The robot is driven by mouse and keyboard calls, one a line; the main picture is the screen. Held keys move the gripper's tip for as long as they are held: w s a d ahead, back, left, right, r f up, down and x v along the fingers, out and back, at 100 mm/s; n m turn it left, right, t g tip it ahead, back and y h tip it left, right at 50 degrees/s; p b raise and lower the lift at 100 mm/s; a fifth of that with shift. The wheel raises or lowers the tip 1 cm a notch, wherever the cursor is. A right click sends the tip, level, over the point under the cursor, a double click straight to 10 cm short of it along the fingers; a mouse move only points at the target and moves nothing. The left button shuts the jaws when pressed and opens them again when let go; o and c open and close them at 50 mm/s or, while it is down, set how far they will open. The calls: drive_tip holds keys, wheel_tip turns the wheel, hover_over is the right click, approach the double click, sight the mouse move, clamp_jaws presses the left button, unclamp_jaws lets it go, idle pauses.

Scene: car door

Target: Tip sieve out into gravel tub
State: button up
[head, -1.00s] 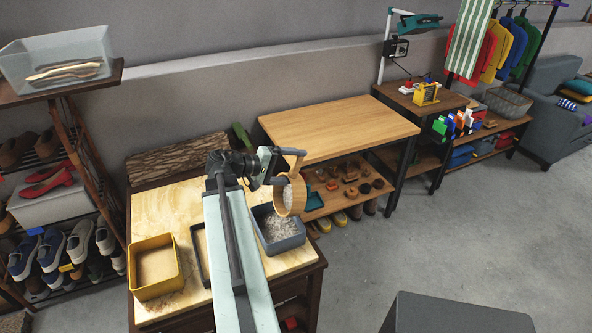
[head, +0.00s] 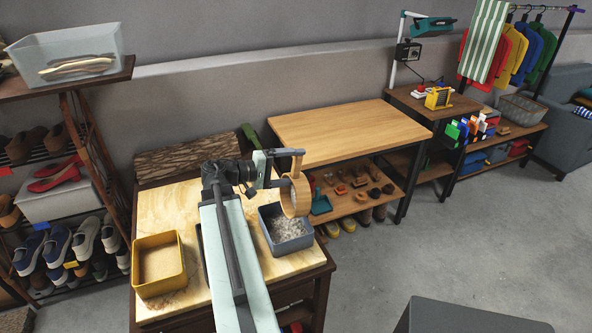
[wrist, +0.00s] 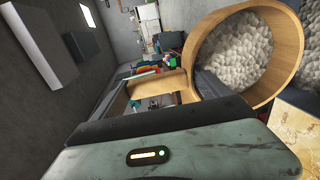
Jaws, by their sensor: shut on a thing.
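My gripper (head: 277,170) is shut on the handle of the wooden sieve (head: 286,200). The sieve is a round ring turned up on its side, held above the back right part of the blue-grey gravel tub (head: 270,239). Grey gravel (head: 287,229) lies in that tub. In the wrist view the sieve's rim (wrist: 289,62) fills the upper right, and grey pebbles (wrist: 235,55) show inside the ring. I cannot tell whether all of them are held in the sieve. My gripper (wrist: 185,88) covers part of the handle there.
A yellow tub (head: 158,265) with sandy contents stands at the table's left front. A dark tray beside it is mostly hidden by my arm. A bark-covered log (head: 188,157) lies at the back. A wooden-topped table (head: 350,130) stands to the right, with open floor in front.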

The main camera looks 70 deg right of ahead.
drive_tip(key=w+a+f+g+h+b, duration=0.1)
drive_tip(key=w+a+g+h+b, duration=0.2)
drive_tip(key=b, duration=0.7)
drive_tip(key=shift+w+a+g, duration=0.4)
drive_tip(key=shift+w+a, duration=0.45)
drive_tip(key=shift+w, duration=0.55)
drive_tip(key=shift+w+b, duration=0.1)
drive_tip(key=shift+b, duration=0.3)
drive_tip(key=shift+a, duration=0.1)
idle(1.5)
wheel_tip(320, 180, up, 5)
drive_tip(key=p, duration=0.5)
